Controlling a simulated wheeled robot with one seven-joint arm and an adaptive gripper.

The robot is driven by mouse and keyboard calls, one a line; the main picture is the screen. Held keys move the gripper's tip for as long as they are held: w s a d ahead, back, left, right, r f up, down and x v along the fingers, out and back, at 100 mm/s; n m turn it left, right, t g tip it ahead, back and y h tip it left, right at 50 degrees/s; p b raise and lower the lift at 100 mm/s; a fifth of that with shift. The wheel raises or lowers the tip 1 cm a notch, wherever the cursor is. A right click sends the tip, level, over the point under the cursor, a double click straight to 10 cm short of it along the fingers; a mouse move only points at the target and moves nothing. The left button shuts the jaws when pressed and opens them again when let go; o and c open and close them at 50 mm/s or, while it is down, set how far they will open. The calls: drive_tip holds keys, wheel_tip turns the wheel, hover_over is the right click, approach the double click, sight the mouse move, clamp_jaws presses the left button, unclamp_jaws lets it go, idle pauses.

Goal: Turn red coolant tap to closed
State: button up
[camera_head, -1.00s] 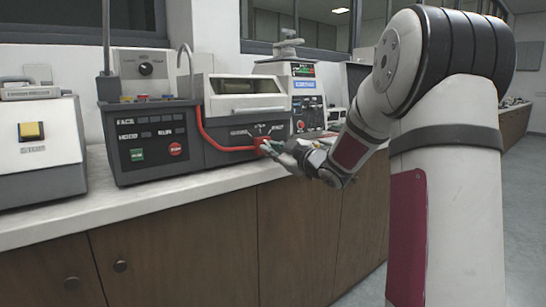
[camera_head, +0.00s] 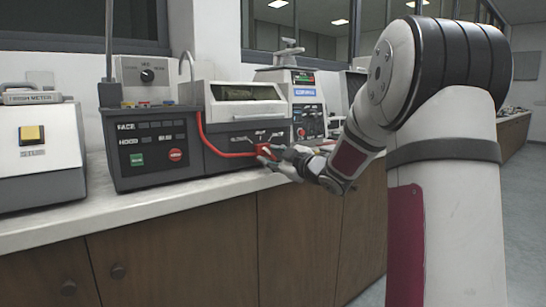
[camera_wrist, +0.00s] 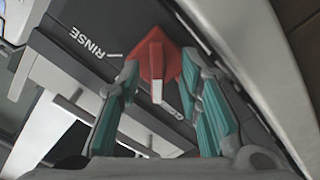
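The red coolant tap (camera_wrist: 158,60) is on the dark front panel of a bench unit, where a red hose reaches it. The label "RINSE" is to the left of the tap. In the head view the tap (camera_head: 263,150) is small and partly covered by my gripper (camera_head: 270,158). In the wrist view my gripper (camera_wrist: 161,72) is open, its teal-padded fingers on either side of the tap with gaps visible.
The red hose (camera_head: 212,146) curves down beside the tap. A control box (camera_head: 150,143) with green and red buttons stands to the left, and another machine (camera_head: 304,100) to the right. The white counter (camera_head: 180,189) has a clear strip in front.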

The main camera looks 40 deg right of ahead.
drive_tip(key=s, duration=1.2)
drive_tip(key=shift+d, duration=0.25)
idle(0.3)
